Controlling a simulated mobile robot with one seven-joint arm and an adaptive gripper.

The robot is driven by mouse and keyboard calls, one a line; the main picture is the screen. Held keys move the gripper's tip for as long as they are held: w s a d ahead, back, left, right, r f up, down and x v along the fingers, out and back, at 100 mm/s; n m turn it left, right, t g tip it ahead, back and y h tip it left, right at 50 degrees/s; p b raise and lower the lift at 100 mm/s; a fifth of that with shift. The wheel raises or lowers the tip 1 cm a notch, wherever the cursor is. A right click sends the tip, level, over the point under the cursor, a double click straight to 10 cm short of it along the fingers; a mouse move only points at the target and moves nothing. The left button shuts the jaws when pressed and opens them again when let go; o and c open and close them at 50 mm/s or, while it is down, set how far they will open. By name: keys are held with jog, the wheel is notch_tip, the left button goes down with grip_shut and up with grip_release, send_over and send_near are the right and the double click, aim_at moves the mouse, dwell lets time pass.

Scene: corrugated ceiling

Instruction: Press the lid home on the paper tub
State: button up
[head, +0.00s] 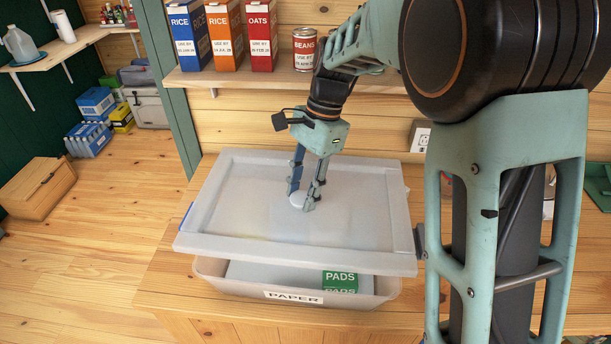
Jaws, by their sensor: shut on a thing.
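The paper tub (215,277) is a translucent bin with a PAPER label, standing on the wooden counter. Its pale translucent lid (255,240) sits above the tub, with a gap showing along the front rim. The lid looks tilted and offset from the rim; whether its back edge touches the tub is hidden. My gripper (303,200) points down at the middle of the lid and is shut on a small round white knob (297,199) there. A green PADS box (340,281) shows inside the tub through the front gap.
A shelf (240,79) behind holds RICE boxes (190,35), an OATS box (261,35) and a BEANS can (305,48). A wall outlet (421,136) is at the back right. A wooden crate (38,188) sits on the floor at left. Bare counter (175,260) shows left of the tub.

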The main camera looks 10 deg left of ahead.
jog(key=shift+s+f+b, duration=0.1)
jog(key=shift+f+b, duration=0.35)
jog(key=shift+f, duration=0.2)
jog(key=shift+f+b, duration=2)
jog(key=shift+f, duration=1.1)
jog(key=shift+f, duration=0.35)
jog(key=o, duration=1.9)
jog(key=shift+p, duration=0.3)
